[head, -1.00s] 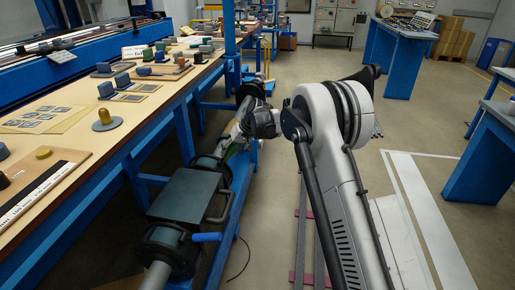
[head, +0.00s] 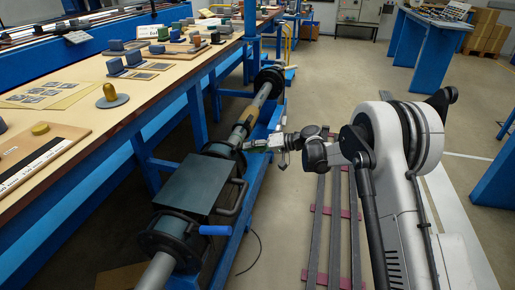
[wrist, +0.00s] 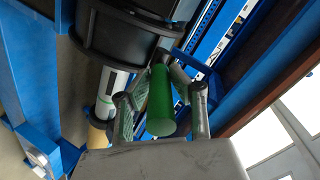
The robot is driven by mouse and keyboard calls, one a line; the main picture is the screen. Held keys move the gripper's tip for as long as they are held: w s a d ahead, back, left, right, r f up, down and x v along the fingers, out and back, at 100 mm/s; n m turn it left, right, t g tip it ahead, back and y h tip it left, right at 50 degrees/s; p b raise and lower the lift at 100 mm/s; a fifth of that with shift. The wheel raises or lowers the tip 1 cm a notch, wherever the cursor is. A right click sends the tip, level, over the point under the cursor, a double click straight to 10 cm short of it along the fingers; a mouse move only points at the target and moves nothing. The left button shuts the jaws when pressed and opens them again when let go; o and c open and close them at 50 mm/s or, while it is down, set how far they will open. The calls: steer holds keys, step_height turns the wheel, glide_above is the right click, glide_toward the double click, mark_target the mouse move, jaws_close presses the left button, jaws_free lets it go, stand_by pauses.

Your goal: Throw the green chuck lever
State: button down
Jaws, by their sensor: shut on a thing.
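The green chuck lever (wrist: 160,101) shows in the wrist view as a green cylindrical grip between the two fingers of my gripper (wrist: 160,108). The fingers are shut on it, one along each side. Its far end is close to a dark round chuck body (wrist: 118,35). In the head view my gripper (head: 250,144) reaches in from the right to the winder, beside the chuck behind the dark box. The lever is mostly hidden by the fingers there.
The winder's dark box (head: 195,186) and a crank with a blue grip (head: 215,230) stand nearer. A shaft (head: 240,131) runs along the blue frame. A long workbench (head: 135,110) is at left. Floor rails (head: 318,220) lie below my arm, with open floor to the right.

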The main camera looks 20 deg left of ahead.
steer(key=shift+f, duration=0.1)
stand_by(0.3)
steer(key=c, duration=1.5)
jaws_free()
steer(key=shift+c, duration=0.2)
steer(key=shift+d, duration=0.1)
steer(key=v, duration=1.1)
steer(key=shift+d, duration=0.4)
